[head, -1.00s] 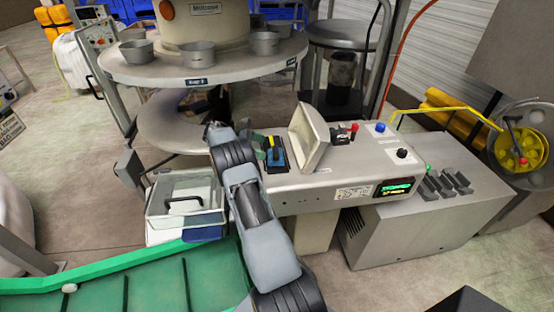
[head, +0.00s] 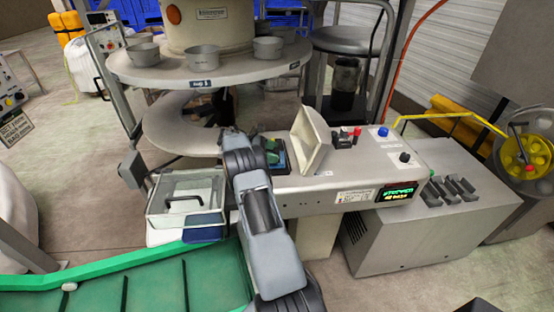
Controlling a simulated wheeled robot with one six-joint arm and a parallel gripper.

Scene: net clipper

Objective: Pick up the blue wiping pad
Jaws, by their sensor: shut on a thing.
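The blue wiping pad (head: 274,158) shows as a small blue-teal patch in a dark-edged spot on top of the pale machine (head: 330,181), left of the tilted cream plate. My gripper (head: 263,148) is at the pad, mostly hidden behind my own wrist. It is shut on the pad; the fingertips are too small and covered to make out. I cannot tell whether the pad is lifted off the surface.
A clear-lidded box (head: 186,205) with a dark handle stands left of my arm, with a blue item (head: 205,232) at its front. A round table (head: 225,73) with metal cups is behind. The tilted cream plate (head: 308,140) stands close on the right.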

